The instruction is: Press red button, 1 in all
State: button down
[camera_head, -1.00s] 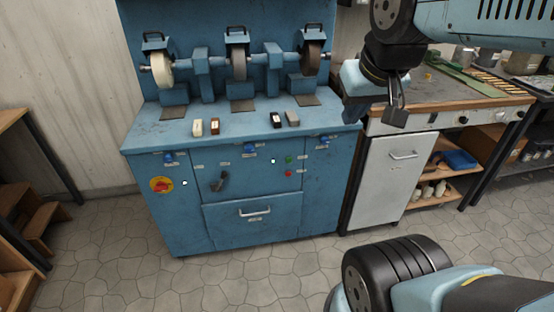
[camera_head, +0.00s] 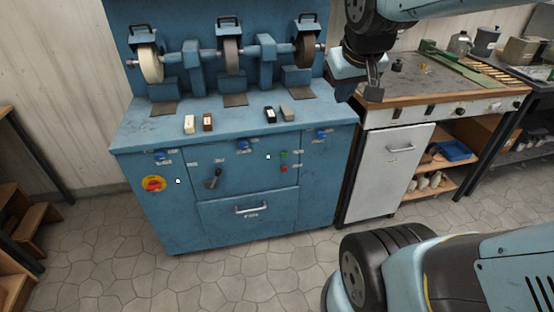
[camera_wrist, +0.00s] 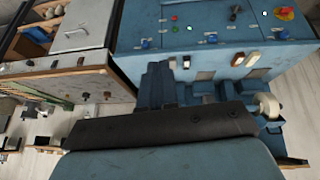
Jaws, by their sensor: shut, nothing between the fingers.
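A small red button (camera_head: 283,169) sits on the front panel of the blue grinding machine (camera_head: 247,211), just below a green button (camera_head: 283,155). The red button also shows near the top of the wrist view (camera_wrist: 174,18), with the green button (camera_wrist: 175,29) close to it. A larger red knob on a yellow disc (camera_head: 153,184) is at the panel's left. My gripper (camera_head: 373,92) is shut and empty, up and to the right of the red button and apart from it. In the wrist view my gripper (camera_wrist: 158,68) points towards the machine.
Grinding wheels (camera_head: 150,64) and several small blocks (camera_head: 208,121) stand on the machine's top. A workbench (camera_head: 440,91) with a white cabinet door (camera_head: 388,172) stands to the right. The tiled floor (camera_head: 228,275) before the machine is clear.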

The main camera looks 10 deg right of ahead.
jog(key=w+d+f+n, duration=0.2)
jog(key=w+d+f, duration=0.1)
jog(key=w+f, duration=0.85)
jog(key=w+d+f+n, duration=0.2)
jog(key=w+d+f, duration=0.1)
jog(key=w+f, duration=0.9)
jog(key=t+y, duration=0.4)
jog(key=y, duration=0.5)
send_near(284, 169)
jog(key=s+a+f, duration=0.5)
jog(key=s, duration=0.1)
jog(key=shift+s+d+r, duration=0.15)
jog(key=shift+d+r, duration=0.05)
jog(key=shift+r, duration=0.05)
jog(key=w, duration=0.8)
jog(key=shift+w, duration=0.4)
